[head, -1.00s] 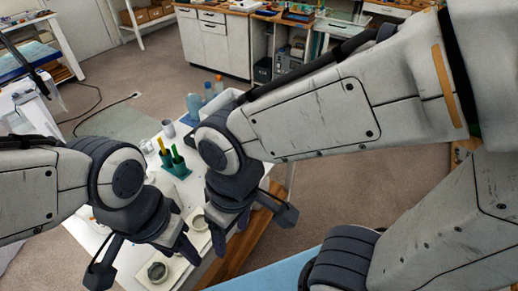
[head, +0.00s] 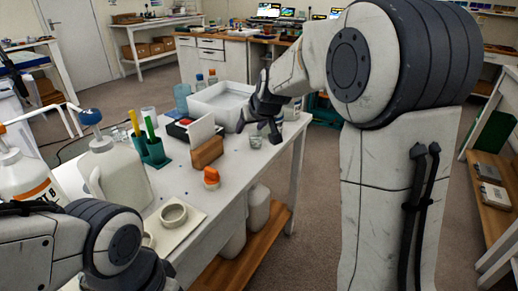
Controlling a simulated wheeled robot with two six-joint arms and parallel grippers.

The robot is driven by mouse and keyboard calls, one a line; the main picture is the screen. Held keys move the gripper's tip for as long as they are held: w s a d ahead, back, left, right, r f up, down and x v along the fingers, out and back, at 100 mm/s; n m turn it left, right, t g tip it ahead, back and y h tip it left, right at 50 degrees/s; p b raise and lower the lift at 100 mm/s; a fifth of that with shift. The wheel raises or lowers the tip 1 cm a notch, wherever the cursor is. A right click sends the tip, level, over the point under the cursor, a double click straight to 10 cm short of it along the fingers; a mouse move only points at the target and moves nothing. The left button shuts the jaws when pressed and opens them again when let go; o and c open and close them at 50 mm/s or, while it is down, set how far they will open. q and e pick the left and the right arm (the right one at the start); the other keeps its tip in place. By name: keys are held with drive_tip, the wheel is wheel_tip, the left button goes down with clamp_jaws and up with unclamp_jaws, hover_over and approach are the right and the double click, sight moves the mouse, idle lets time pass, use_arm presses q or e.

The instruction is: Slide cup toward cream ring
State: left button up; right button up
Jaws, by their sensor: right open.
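A small clear cup (head: 256,141) stands on the white table near its far right end. My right gripper (head: 260,130) is open, pointing down just above and around the cup's place; I cannot tell whether it touches the cup. A cream ring (head: 173,214) lies on a pale square plate near the table's front edge, well to the left of and nearer than the cup. A second round piece beside it is partly hidden by my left arm. My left gripper (head: 146,276) is cut off by the bottom edge, its fingers unseen.
Between cup and ring stand a wooden block with a white card (head: 207,152) and a small orange object (head: 211,177). A white tray (head: 220,103) is behind. A large jug (head: 115,172) and green holders (head: 150,150) stand left. The table's front edge is close.

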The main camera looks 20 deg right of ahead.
sight(256, 140)
use_arm(q)
wheel_tip(256, 140, down, 2)
drive_tip(key=shift+f+b, duration=0.15)
drive_tip(key=shift+b, duration=0.35)
use_arm(e)
drive_tip(key=shift+m+t+h, duration=0.3)
drive_tip(key=d, duration=0.1)
drive_tip(key=w+d+f, duration=0.1)
drive_tip(key=w+d, duration=0.1)
drive_tip(key=shift+d+f, duration=0.25)
drive_tip(key=shift+d, duration=0.15)
drive_tip(key=shift+f, duration=0.1)
drive_tip(key=b+x, duration=0.1)
drive_tip(key=x, duration=0.9)
drive_tip(key=shift+w+f, duration=0.1)
use_arm(q)
drive_tip(key=shift+f, duration=0.55)
